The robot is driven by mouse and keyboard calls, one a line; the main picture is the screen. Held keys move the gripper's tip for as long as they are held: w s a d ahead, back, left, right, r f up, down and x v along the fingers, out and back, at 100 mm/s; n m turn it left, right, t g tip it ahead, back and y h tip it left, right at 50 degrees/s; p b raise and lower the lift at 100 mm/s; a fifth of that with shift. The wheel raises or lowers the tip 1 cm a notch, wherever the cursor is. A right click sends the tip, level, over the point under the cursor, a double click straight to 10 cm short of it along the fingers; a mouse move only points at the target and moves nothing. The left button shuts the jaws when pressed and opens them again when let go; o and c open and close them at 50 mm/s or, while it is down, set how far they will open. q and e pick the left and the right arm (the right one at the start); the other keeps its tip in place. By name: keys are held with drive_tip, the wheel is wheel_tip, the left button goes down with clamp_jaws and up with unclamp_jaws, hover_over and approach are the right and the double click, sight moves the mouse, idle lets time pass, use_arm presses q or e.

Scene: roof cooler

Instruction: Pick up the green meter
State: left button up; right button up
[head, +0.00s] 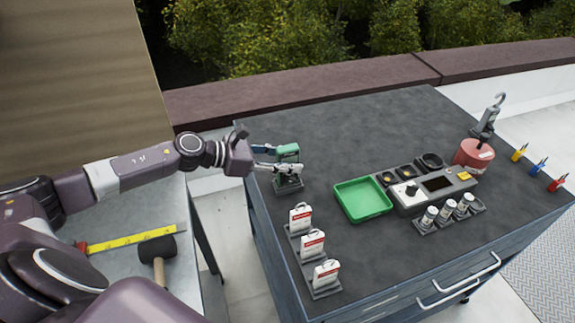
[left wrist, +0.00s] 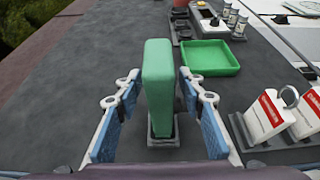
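The green meter (head: 288,150) stands upright in a dark stand (head: 290,186) near the left edge of the dark worktop. In the left wrist view the meter (left wrist: 159,85) is a tall green block between the two fingers of my left gripper (left wrist: 158,98). The fingers are open, one on each side, with a visible gap to the meter on both sides. In the head view my left gripper (head: 283,160) reaches in from the left at the meter's height and partly covers it. My right gripper is not in view.
An empty green tray (head: 363,199) lies right of the meter. A rack with several white tags (head: 312,243) stands nearer the front. A grey console (head: 432,190), small canisters (head: 447,211) and a red container (head: 473,156) are farther right. The worktop's back is clear.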

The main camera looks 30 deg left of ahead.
use_arm(q)
clamp_jaws()
drive_tip(key=shift+r, duration=0.1)
